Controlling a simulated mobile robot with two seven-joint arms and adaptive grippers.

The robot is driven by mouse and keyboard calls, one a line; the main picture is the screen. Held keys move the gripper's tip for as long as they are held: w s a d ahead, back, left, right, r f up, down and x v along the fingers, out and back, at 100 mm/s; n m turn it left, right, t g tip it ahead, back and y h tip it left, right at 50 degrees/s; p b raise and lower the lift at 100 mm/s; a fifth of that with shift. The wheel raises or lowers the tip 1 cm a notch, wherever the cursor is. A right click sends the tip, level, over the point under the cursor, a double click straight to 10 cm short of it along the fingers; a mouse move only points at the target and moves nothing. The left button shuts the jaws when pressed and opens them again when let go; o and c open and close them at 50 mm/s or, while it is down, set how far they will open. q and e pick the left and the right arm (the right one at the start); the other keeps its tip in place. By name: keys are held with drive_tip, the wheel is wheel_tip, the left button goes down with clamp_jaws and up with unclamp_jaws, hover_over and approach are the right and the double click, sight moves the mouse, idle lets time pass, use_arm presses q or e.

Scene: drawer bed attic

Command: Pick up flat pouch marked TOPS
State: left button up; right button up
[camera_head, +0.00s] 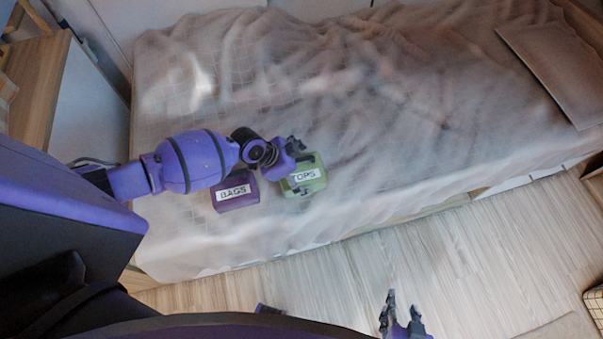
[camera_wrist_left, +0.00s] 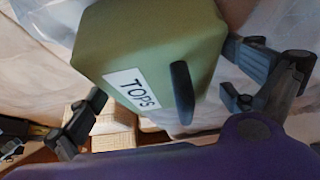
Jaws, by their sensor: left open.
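The green pouch marked TOPS (camera_head: 314,180) lies on the bed cover near its front edge. My left gripper (camera_head: 299,167) is over it, with one finger at its far side and one near its label side. In the left wrist view the pouch (camera_wrist_left: 150,45) fills the space between the spread fingers of my left gripper (camera_wrist_left: 165,92). A dark strap or handle stands out beside the label. I cannot tell whether the fingers touch it. My right gripper (camera_head: 402,308) is low over the floor at the bottom, its fingers apart and empty.
A purple pouch marked BAGS (camera_head: 236,197) lies close to the left of the TOPS pouch. The rumpled bed cover (camera_head: 400,110) is clear behind and to the right. A flat board (camera_head: 553,60) lies at the far right. A wooden cabinet (camera_head: 38,85) stands at the left.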

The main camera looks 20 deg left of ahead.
use_arm(q)
drive_tip(key=c, duration=1)
drive_tip(key=shift+c, duration=0.6)
drive_tip(key=shift+r, duration=0.1)
